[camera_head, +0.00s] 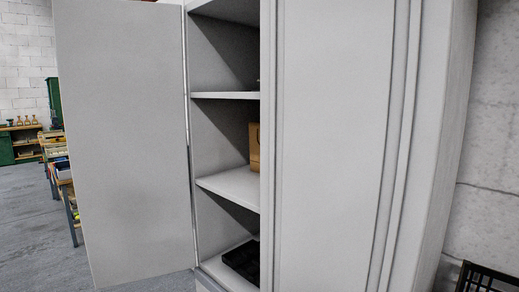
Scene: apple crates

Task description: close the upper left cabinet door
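The left cabinet door (125,140) stands wide open, swung out to the left of the grey cabinet. Its hinge edge meets the cabinet's left side, and its bottom edge ends above the floor. The right cabinet door (335,140) appears shut and covers the right part of the cabinet. Through the open left part I see shelves (232,187), a brown box (254,146) partly hidden by the right door, and a black tray (242,262) at the bottom. Neither of my grippers is in view.
A bench with coloured items (57,160) stands behind the open door at the far left. A green cabinet (8,148) is farther back. Grey floor (35,230) is free at the lower left. A dark crate (488,278) sits at the lower right by the wall.

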